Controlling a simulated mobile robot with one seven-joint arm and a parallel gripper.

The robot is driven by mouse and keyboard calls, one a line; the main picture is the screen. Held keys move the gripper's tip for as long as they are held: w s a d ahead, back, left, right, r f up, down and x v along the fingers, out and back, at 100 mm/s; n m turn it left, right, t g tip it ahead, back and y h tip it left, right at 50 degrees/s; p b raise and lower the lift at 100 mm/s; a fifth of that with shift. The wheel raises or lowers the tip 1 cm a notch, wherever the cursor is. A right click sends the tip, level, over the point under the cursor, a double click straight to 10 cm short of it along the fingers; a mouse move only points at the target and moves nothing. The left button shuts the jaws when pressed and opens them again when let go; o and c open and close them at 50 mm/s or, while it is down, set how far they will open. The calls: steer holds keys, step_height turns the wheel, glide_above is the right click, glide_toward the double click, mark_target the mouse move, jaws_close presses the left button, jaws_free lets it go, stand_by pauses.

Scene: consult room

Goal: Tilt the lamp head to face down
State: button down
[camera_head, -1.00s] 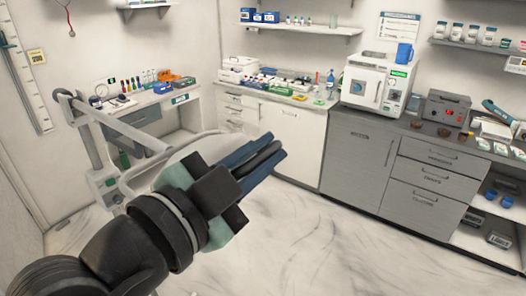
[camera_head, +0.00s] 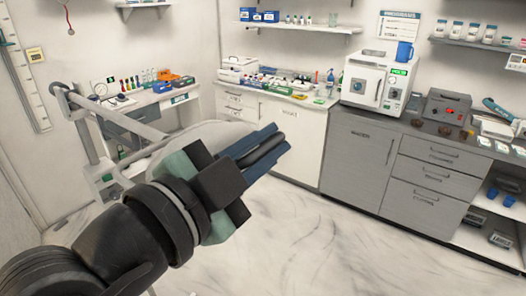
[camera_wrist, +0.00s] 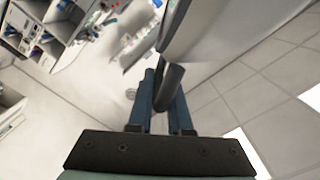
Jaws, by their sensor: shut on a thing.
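The lamp's pale round head (camera_head: 188,140) is in the head view, partly hidden behind my gripper, on a white jointed arm (camera_head: 112,125) at the left. My gripper (camera_head: 272,146) is shut on the lamp's dark curved handle (camera_head: 266,150), which lies between the two blue fingers. In the wrist view the handle (camera_wrist: 169,86) runs between the fingers of my gripper (camera_wrist: 165,112), with the pale lamp head (camera_wrist: 225,25) above it. The head's exact tilt is hard to tell.
A counter with grey drawers (camera_head: 436,178) and a white cabinet (camera_head: 270,142) line the back wall. A white appliance (camera_head: 374,82) stands on the counter. A small desk (camera_head: 150,100) with tubes is at the back left. The marble floor (camera_head: 310,240) is open.

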step_height(320, 180, down, 6)
steer(key=d+m+b, duration=0.1)
steer(key=m+b, duration=0.5)
steer(key=b, duration=0.7)
steer(key=shift+s+f, duration=0.25)
steer(key=shift+s, duration=0.15)
steer(key=shift+b, duration=0.35)
steer(key=c, duration=0.9)
jaws_free()
steer(key=b+v, duration=0.3)
steer(key=v, duration=1)
steer(key=shift+w+d+r, duration=0.1)
